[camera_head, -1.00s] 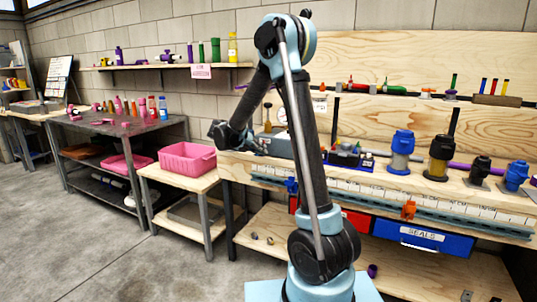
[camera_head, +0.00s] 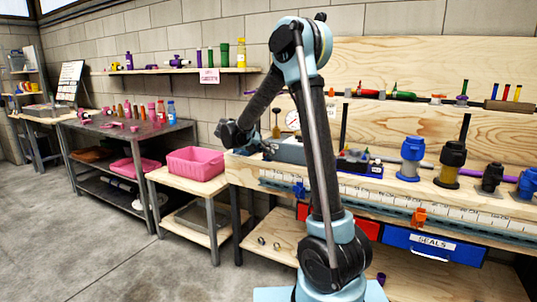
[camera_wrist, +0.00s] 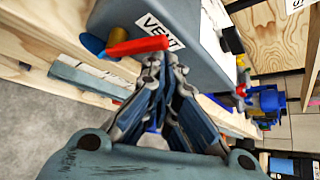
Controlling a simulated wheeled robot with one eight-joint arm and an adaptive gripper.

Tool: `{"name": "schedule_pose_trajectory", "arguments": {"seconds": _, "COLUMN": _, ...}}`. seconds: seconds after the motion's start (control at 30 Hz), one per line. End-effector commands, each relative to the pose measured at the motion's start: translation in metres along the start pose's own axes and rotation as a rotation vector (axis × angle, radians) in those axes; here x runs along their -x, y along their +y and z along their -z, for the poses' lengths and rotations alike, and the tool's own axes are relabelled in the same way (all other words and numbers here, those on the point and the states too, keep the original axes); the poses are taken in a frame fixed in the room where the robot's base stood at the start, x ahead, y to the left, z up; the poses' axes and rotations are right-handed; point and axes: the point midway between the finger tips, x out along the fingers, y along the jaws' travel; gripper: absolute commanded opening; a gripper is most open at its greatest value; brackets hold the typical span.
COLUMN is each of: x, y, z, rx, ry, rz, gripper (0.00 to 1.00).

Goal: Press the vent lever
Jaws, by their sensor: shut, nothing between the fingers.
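The vent lever is a red handle (camera_wrist: 138,47) on a brass-coloured fitting (camera_wrist: 117,53), in front of a grey box (camera_wrist: 195,60) with a white "VENT" label (camera_wrist: 160,31). My gripper (camera_wrist: 165,62) is shut and empty. Its fingertips appear right by the red handle's right end, just below the label; I cannot tell whether they touch it. In the head view my gripper (camera_head: 264,147) is at the left end of the bench, beside the grey box (camera_head: 288,150). The lever cannot be made out there.
A blue knob (camera_wrist: 92,44) is left of the lever. A round gauge (camera_head: 292,121) stands behind the box. Blue and black canisters (camera_head: 411,158) stand along the bench to the right. A pink bin (camera_head: 196,163) sits on a low table to the left. The floor at left is clear.

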Motion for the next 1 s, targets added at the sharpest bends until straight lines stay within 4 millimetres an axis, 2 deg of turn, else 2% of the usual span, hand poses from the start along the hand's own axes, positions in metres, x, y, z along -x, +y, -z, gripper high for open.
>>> {"name": "schedule_pose_trajectory", "arguments": {"seconds": 0.43, "x": -0.001, "y": -0.003, "z": 0.001, "rx": 0.0, "ry": 0.0, "rz": 0.0, "gripper": 0.0}}
{"name": "schedule_pose_trajectory", "arguments": {"seconds": 0.77, "x": -0.024, "y": -0.022, "z": 0.022, "rx": 0.0, "ry": 0.001, "rz": 0.0, "gripper": 0.0}}
{"name": "schedule_pose_trajectory", "arguments": {"seconds": 1.0, "x": 0.012, "y": -0.007, "z": 0.023, "rx": 0.002, "ry": -0.001, "rz": -0.002, "gripper": 0.0}}
